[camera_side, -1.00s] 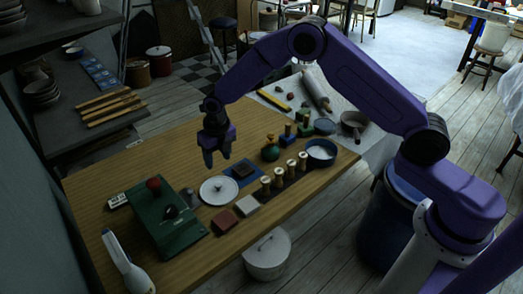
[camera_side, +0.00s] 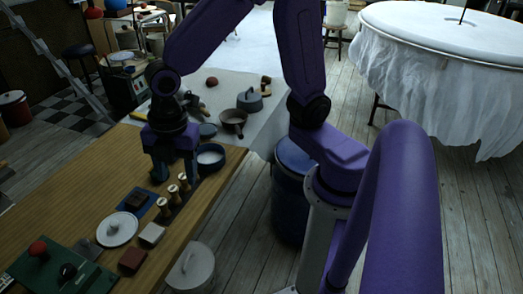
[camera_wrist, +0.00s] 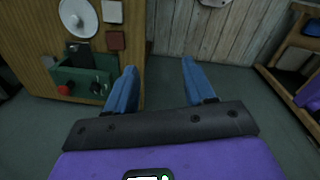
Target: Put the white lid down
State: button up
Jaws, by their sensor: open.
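The white lid (camera_side: 117,229) is a round disc with a small knob. It lies flat on the wooden table in the side view, beside a blue mat. It also shows at the top left of the wrist view (camera_wrist: 78,15). My gripper (camera_side: 175,168) is open and empty, with blue fingers pointing down. In the side view it appears above the table's far part, up and right of the lid and apart from it. In the wrist view my gripper (camera_wrist: 160,84) has bare floor between its fingers.
Wooden stamps (camera_side: 173,193) and a blue bowl (camera_side: 211,156) are close to my gripper in the side view. A green box (camera_side: 58,270) with a red knob and two small blocks (camera_side: 152,233) flank the lid. A white pot (camera_side: 192,270) stands below the table edge.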

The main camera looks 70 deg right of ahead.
jog(key=s+d+r+m, duration=0.1)
jog(key=s+d+m, duration=0.7)
jog(key=s, duration=0.7)
jog(key=shift+d+r+m+g, duration=0.25)
jog(key=shift+d+m+g, duration=0.05)
jog(key=shift+d, duration=0.65)
